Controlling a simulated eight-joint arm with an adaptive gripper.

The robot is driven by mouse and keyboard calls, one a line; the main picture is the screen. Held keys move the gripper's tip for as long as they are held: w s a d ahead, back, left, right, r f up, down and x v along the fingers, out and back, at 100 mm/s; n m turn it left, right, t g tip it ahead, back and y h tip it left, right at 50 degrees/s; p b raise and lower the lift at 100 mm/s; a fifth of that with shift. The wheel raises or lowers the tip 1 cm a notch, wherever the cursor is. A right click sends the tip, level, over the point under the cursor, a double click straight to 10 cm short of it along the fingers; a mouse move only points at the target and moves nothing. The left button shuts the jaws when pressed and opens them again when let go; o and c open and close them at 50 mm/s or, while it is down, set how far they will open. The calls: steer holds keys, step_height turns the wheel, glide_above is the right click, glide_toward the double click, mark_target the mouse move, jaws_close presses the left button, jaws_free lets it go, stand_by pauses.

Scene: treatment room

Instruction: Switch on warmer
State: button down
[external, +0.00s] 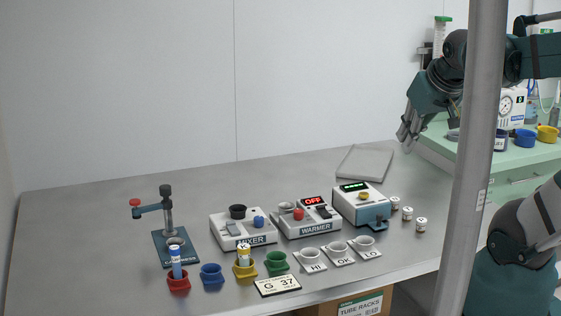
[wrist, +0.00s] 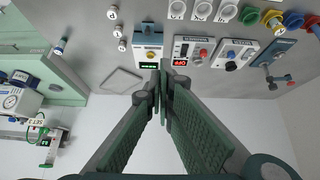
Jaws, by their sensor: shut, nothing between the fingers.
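The warmer (external: 307,228) is a pale box with a "WARMER" label on its front, standing in the middle row of the table. Its display (external: 312,201) reads "OFF" in red. A red knob (external: 298,214), a dark switch (external: 323,211) and a grey round cup show on its top. In the wrist view the warmer (wrist: 192,47) is upside down, just beyond and right of the fingertips, with its red display lit. My gripper (external: 404,138) is shut and empty, raised high at the right, well apart from the warmer. It also shows in the wrist view (wrist: 165,72).
The mixer (external: 243,235) stands left of the warmer, a box with a green display (external: 353,186) right of it. Labelled white cups (external: 338,250), coloured cups (external: 211,274) and a stand (external: 170,247) are in front and left. A grey post crosses the right foreground.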

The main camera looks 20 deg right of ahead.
steer(key=shift+w+n, duration=1.2)
steer(key=shift+w, duration=0.4)
steer(key=n+g+p, duration=0.5)
steer(key=n, duration=1)
glide_above(322, 206)
steer(key=s, duration=0.3)
step_height(322, 206, down, 11)
steer(key=shift+w+f, duration=0.2)
steer(key=shift+w, duration=0.05)
steer(key=shift+f, duration=0.2)
steer(key=shift+w+f+b, duration=0.1)
steer(key=shift+w+f, duration=0.2)
steer(key=shift+f, duration=1.95)
steer(key=shift+w+f+b, duration=0.1)
steer(key=shift+w+f, duration=0.25)
steer(key=shift+f, duration=1.85)
steer(key=shift+w+f+b, duration=0.1)
steer(key=shift+w+f, duration=0.2)
steer(key=shift+f, duration=1.95)
